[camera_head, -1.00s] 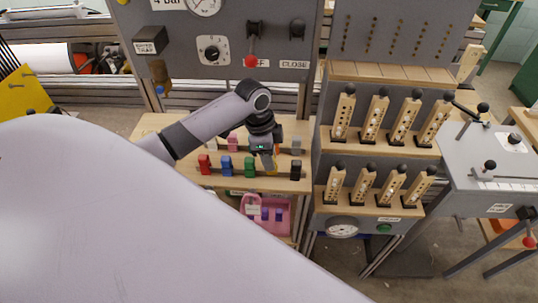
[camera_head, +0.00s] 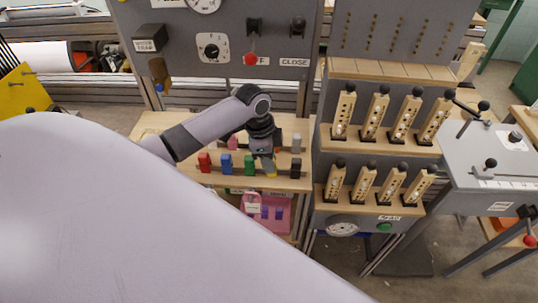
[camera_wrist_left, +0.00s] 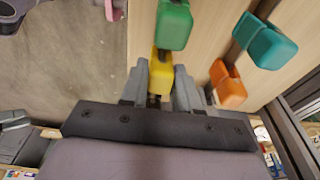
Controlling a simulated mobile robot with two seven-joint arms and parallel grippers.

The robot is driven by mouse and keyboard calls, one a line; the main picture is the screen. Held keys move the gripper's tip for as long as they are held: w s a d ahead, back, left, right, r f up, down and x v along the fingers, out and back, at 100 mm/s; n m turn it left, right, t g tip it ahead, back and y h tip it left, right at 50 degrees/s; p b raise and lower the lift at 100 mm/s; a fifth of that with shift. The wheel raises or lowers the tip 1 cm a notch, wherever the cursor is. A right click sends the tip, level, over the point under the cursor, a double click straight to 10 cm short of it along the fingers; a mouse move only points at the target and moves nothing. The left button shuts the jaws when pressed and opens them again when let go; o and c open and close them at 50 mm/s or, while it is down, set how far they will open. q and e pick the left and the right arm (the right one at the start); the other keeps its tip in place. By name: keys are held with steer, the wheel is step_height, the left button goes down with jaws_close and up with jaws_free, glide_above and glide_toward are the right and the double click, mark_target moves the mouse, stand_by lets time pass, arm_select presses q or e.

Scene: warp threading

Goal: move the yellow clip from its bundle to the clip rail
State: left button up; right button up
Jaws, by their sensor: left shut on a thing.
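The yellow clip (camera_head: 271,171) is in the front row of coloured clips on the wooden shelf, between the green clip (camera_head: 249,165) and the black clip (camera_head: 295,168). My left gripper (camera_head: 267,163) reaches down over it and partly hides it. In the left wrist view the yellow clip (camera_wrist_left: 161,76) is between the two grey fingers of the left gripper (camera_wrist_left: 160,88), which is shut on it. The green clip (camera_wrist_left: 174,25) is just beyond it there. I cannot make out which part is the clip rail. My right gripper is in neither view.
Red (camera_head: 204,162) and blue (camera_head: 227,163) clips stand left of the green one. Orange (camera_wrist_left: 228,88) and teal (camera_wrist_left: 264,40) clips are close on the gripper's right in the wrist view. A pink basket (camera_head: 279,222) sits below the shelf. A grey panel (camera_head: 225,75) rises behind.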

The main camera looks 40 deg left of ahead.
arm_select(q)
steer(key=o, duration=0.9)
steer(key=shift+s+a+r, duration=0.1)
steer(key=shift+a+r, duration=0.1)
steer(key=shift+r, duration=1)
steer(key=shift+s+a+r, duration=0.1)
steer(key=shift+a+r, duration=0.05)
steer(key=shift+r, duration=1)
steer(key=shift+s+a+r, duration=0.1)
steer(key=shift+a+r, duration=0.1)
steer(key=shift+r, duration=1)
steer(key=shift+s+f, duration=0.1)
